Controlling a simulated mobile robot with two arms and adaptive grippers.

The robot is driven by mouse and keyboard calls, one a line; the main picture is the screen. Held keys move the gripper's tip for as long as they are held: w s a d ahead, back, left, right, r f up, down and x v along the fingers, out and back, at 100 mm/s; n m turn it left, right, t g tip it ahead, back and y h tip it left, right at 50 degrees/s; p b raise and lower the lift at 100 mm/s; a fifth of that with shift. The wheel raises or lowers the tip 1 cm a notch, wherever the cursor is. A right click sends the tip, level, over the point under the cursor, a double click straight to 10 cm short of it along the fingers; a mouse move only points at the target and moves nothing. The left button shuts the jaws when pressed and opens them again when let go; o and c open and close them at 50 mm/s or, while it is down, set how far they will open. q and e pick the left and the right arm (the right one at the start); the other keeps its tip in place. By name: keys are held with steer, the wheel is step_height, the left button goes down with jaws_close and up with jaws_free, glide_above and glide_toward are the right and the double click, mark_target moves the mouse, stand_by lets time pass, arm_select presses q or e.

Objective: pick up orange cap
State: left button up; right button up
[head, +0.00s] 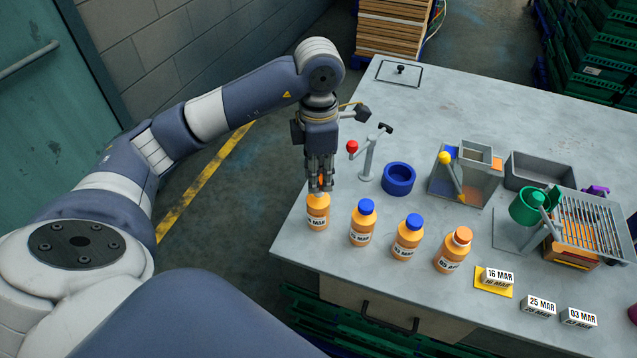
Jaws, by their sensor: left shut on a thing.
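My left gripper (320,187) points straight down over the leftmost orange bottle (318,214). Its fingers are shut on an orange cap (321,182), of which only a sliver shows between them. The fingers hide the bottle's neck, so I cannot tell whether the cap is on the bottle or just above it. The bottle stands upright with a MAR label. Another orange cap (462,234) sits on the rightmost bottle (450,256), apart from my gripper. My right gripper is not in view.
Two blue-capped bottles (362,226) (407,241) stand between. Behind are a stand with a red knob (352,147), a blue ring (398,179), a yellow-knobbed box (444,158) and a green cup (526,207). Date blocks (497,277) lie front right. The table's left corner is bare.

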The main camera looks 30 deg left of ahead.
arm_select(q)
steer(key=s+d+r+b, duration=0.2)
steer(key=s+d+b, duration=0.1)
steer(key=s+d, duration=0.8)
steer(key=shift+d, duration=0.35)
stand_by(0.5)
